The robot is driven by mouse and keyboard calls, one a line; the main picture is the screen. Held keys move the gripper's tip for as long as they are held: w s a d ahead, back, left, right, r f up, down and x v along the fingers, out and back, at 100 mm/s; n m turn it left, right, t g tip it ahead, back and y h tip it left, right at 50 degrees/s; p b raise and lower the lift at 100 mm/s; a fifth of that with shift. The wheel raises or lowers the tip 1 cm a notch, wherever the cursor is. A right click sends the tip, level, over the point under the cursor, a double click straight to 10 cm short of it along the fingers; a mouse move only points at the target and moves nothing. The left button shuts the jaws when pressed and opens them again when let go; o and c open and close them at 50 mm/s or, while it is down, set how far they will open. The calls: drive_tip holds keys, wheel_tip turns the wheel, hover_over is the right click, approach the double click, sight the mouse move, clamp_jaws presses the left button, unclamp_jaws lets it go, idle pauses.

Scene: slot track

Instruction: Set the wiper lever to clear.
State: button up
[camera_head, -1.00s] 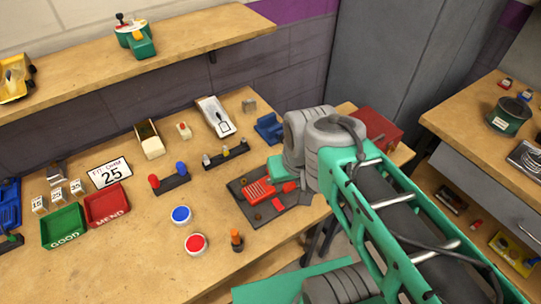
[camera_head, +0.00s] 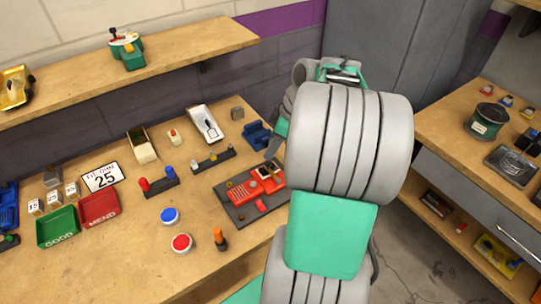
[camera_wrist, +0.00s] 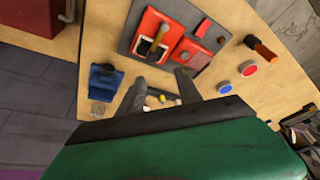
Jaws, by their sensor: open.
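No lever is labelled wiper or clear legibly. A dark grey plate (camera_head: 236,212) on the bench carries red units and knobs; it also shows in the wrist view (camera_wrist: 187,14). In the wrist view one red unit (camera_wrist: 147,22) has a dark slot with a pale bar-like part (camera_wrist: 157,38); I cannot tell if this is the wiper lever. My gripper (camera_wrist: 161,76) is open, with its two grey fingers apart beside the plate's near edge. Nothing is seen held between them. In the head view my arm hides most of the gripper.
A blue holder (camera_head: 257,135) stands close to the plate. A black bar with red and blue knobs (camera_head: 160,187), a blue button (camera_head: 170,215), a red button (camera_head: 181,243) and an orange-handled peg (camera_head: 219,238) stand nearby.

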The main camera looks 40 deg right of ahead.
sight(268, 163)
drive_tip(key=shift+n, duration=0.4)
drive_tip(key=f, duration=0.2)
drive_tip(key=w+f, duration=0.1)
drive_tip(key=f, duration=0.4)
drive_tip(key=shift+w+d+f, duration=0.2)
drive_tip(key=shift+w, duration=0.05)
drive_tip(key=shift+c, duration=0.4)
clamp_jaws()
idle(0.4)
